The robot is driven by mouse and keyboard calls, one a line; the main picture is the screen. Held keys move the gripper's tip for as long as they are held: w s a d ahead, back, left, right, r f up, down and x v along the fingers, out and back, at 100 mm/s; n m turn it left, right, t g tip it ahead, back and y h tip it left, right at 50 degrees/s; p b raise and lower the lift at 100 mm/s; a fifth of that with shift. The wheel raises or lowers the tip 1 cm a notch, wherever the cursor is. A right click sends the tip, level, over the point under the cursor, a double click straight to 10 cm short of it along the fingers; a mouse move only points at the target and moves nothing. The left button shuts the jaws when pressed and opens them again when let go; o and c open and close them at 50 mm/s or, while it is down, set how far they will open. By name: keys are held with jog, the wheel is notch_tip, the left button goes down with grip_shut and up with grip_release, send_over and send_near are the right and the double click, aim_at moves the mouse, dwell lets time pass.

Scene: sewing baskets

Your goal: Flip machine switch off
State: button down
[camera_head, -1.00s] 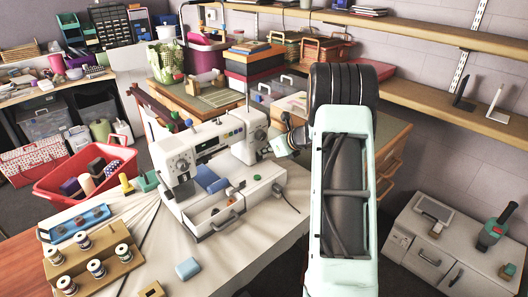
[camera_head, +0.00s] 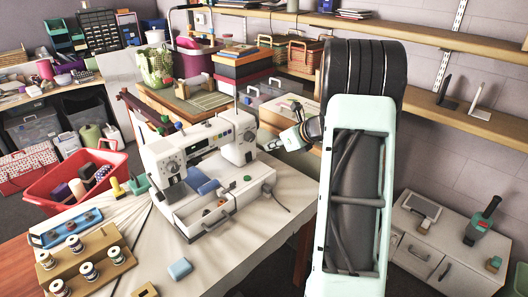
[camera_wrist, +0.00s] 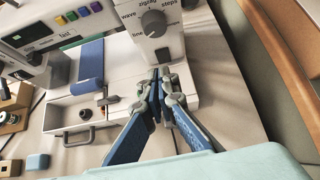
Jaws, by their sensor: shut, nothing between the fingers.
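The white sewing machine (camera_head: 205,139) stands on the cloth-covered table. In the wrist view its right column (camera_wrist: 178,40) carries a dial (camera_wrist: 153,23) marked wave, zigzag, steps and line. A small dark switch (camera_wrist: 162,55) sits below the dial; its on or off position cannot be told. My gripper (camera_wrist: 161,73) is shut and empty, its fingertips together just below the switch in the picture. Whether they touch the machine is unclear. In the head view my gripper (camera_head: 270,145) is beside the machine's right end.
An open drawer (camera_wrist: 85,122) with a handle juts out in front of the machine. A blue pad (camera_wrist: 88,68) lies on the machine bed. A blue block (camera_head: 180,268) and spool rack (camera_head: 92,262) are on the table. A red basket (camera_head: 62,183) is at left.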

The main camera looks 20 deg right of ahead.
jog(key=shift+s+d+r, duration=0.2)
jog(key=shift+s+r, duration=0.4)
jog(key=shift+r, duration=0.25)
